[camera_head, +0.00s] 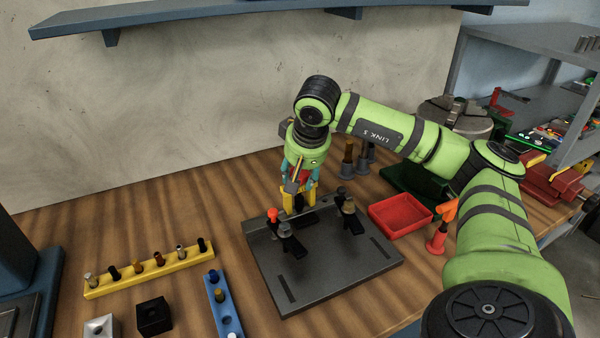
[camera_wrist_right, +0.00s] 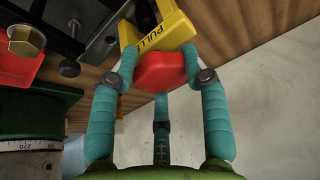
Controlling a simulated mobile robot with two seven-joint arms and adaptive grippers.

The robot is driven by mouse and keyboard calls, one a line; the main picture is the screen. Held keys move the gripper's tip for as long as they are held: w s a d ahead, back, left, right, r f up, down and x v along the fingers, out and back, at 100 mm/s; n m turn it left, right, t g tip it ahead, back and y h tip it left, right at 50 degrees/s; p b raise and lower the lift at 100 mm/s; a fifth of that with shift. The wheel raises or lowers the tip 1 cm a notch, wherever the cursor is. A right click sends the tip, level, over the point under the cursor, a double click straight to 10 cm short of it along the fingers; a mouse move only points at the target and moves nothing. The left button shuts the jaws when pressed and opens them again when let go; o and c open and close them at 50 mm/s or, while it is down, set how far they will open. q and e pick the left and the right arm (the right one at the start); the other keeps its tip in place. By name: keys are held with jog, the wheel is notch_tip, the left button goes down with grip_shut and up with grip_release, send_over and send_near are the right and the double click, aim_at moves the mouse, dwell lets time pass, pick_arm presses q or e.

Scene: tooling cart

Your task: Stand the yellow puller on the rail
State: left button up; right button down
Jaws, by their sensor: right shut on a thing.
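The yellow puller (camera_head: 314,192) is a yellow frame with a red grip; lettering starting "PULL" shows on it in the right wrist view (camera_wrist_right: 158,36). My right gripper (camera_head: 301,175) is shut on the puller's red grip, with teal fingers on both sides of it in the wrist view (camera_wrist_right: 162,76). The puller hangs at the back edge of a dark fixture plate (camera_head: 325,262); whether it touches is hidden. I cannot tell which part is the rail. My left gripper is not in view.
Two dark clamps (camera_head: 291,240) (camera_head: 352,217) stand on the plate. A red tray (camera_head: 400,216) and an orange-handled tool (camera_head: 440,232) are to its right. Yellow (camera_head: 150,272) and blue (camera_head: 222,306) peg strips are left. Dark posts (camera_head: 347,160) stand behind. A wall shelf (camera_head: 200,14) hangs above.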

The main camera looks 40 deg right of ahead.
jog(key=shift+f, duration=0.2)
jog(key=c, duration=0.5)
grip_release()
jog(key=shift+c, duration=0.2)
jog(key=o, duration=0.4)
jog(key=shift+r, duration=0.15)
jog(key=shift+r+p, duration=2.6)
jog(key=shift+r, duration=0.3)
